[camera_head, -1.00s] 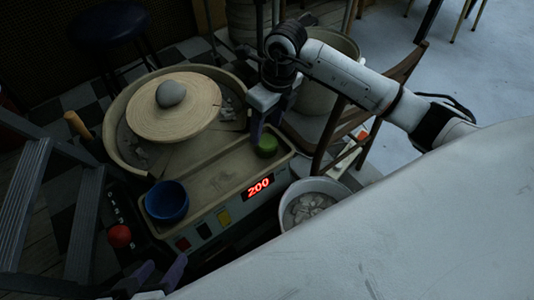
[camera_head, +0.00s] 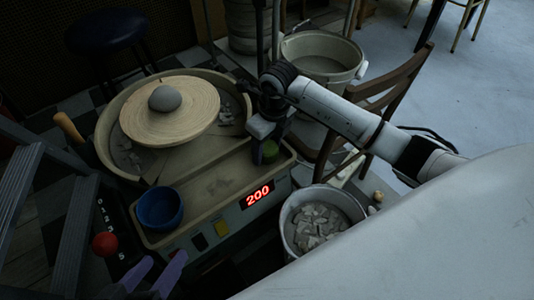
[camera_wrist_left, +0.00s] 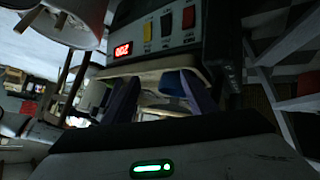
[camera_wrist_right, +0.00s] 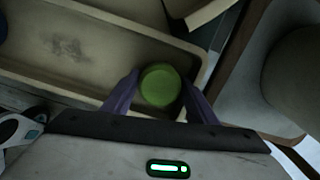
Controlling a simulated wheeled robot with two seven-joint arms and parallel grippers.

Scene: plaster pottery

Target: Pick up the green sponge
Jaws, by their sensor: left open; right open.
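The green sponge (camera_wrist_right: 160,86) is round and lies at the right end of the wheel's long tray (camera_wrist_right: 110,55). In the head view the sponge (camera_head: 270,151) is partly hidden by my right gripper (camera_head: 259,150), which is over it. In the right wrist view my right gripper (camera_wrist_right: 158,98) is open, with one purple finger on either side of the sponge. Whether the fingers touch it I cannot tell. My left gripper (camera_head: 155,273) is open and empty at the bottom of the head view, in front of the wheel's control panel.
A blue bowl (camera_head: 160,208) stands at the tray's left end. A grey clay lump (camera_head: 165,98) sits on the wheel disc (camera_head: 150,126). A bucket of shards (camera_head: 324,220) and a wooden chair (camera_head: 385,100) stand to the right.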

